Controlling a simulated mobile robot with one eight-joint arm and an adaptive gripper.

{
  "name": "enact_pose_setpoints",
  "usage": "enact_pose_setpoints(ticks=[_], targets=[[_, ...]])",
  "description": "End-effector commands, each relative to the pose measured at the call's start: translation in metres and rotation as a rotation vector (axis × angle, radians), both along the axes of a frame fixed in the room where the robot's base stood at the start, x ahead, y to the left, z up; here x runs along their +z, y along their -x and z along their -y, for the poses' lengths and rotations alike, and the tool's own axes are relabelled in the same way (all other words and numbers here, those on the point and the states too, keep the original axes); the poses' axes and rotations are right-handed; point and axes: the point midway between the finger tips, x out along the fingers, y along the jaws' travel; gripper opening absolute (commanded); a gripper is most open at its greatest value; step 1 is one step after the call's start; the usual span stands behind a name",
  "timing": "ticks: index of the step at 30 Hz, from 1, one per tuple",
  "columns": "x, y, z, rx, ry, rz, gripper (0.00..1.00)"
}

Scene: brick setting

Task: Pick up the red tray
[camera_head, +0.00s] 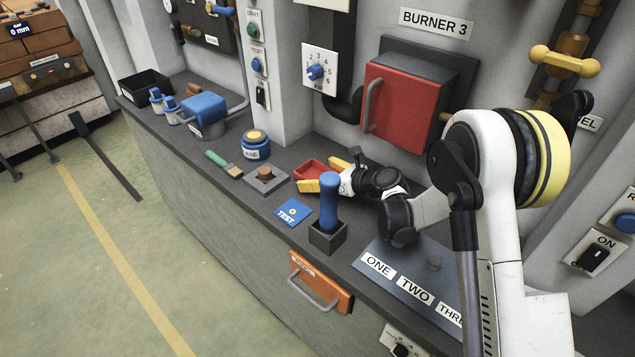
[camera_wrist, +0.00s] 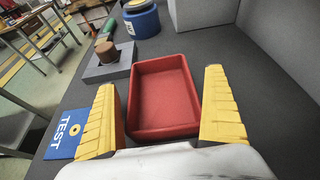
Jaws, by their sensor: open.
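The red tray (camera_head: 313,167) is a small, shallow, empty rectangular box on the dark counter. In the wrist view the red tray (camera_wrist: 164,95) lies between the two yellow fingers of my gripper (camera_wrist: 166,112), with its far end reaching beyond the fingertips. My gripper (camera_head: 325,172) is open, with one finger on each side of the tray. The left finger appears very close to the tray's left side; I cannot tell whether it touches. A gap shows at the right finger. In the head view part of the tray is hidden by my gripper.
A grey block with a brown knob (camera_wrist: 108,57) stands just beyond the tray. A blue TEST card (camera_wrist: 68,134) lies to the left. A blue-handled lever (camera_head: 328,200) stands near the gripper. A blue jar (camera_head: 256,147) is farther along. Bare counter lies right of the tray.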

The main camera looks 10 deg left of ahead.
Motion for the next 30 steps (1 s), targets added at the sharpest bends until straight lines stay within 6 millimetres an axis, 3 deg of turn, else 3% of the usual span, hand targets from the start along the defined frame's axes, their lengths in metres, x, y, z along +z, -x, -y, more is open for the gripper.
enact_pose_setpoints(ticks=[4, 9, 11, 22, 30], targets=[[0.001, 0.0, 0.001, -0.001, 0.0, 0.0, 1.0], [0.001, 0.0, 0.001, -0.001, 0.0, 0.0, 0.48], [0.001, 0.0, 0.001, -0.001, 0.0, 0.0, 0.33], [0.006, 0.0, 0.001, -0.001, 0.0, 0.0, 0.33], [0.042, 0.0, 0.001, 0.0, -0.001, 0.001, 0.33]])
